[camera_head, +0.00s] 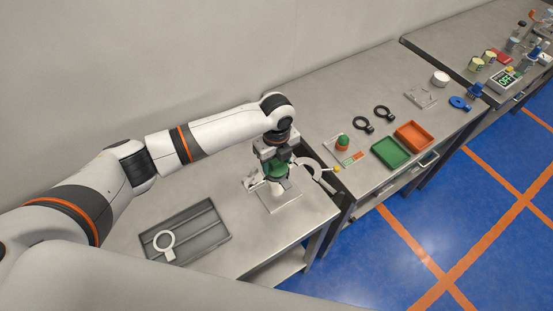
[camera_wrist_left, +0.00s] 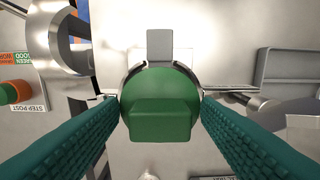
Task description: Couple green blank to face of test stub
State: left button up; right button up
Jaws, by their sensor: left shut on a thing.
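My left gripper (camera_head: 278,171) hangs over the test stub stand at the right part of the near bench. In the left wrist view its two teal fingers (camera_wrist_left: 160,120) are shut on the green blank (camera_wrist_left: 160,103), one at each side. The blank sits in front of a round metal rim, the test stub (camera_wrist_left: 127,78); I cannot tell whether they touch all round. In the head view the stub's pale base plate (camera_head: 281,201) shows below, and the gripper hides most of the stub. My right gripper is not in view.
A grey tray (camera_head: 207,237) with a white ring lies to the left. Farther right are a stepped post (camera_head: 342,143), a green tray (camera_head: 390,152), an orange tray (camera_head: 413,134) and black ring clamps (camera_head: 362,124).

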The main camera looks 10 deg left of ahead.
pick_arm(q)
jog(key=shift+f+b, duration=0.55)
jog(key=shift+f, duration=0.35)
jog(key=shift+r, duration=0.1)
jog(key=shift+r+p, duration=0.55)
jog(key=shift+p, duration=0.25)
jog(key=shift+p, duration=0.45)
dwell(0.7)
jog(key=shift+f+b, duration=0.4)
jog(key=shift+f, duration=0.3)
jog(key=shift+s+r, duration=0.1)
dwell(0.4)
jog(key=shift+r+p, duration=0.5)
jog(key=shift+p, duration=0.05)
jog(key=shift+f+b, duration=0.4)
jog(key=shift+f, duration=0.25)
dwell(0.7)
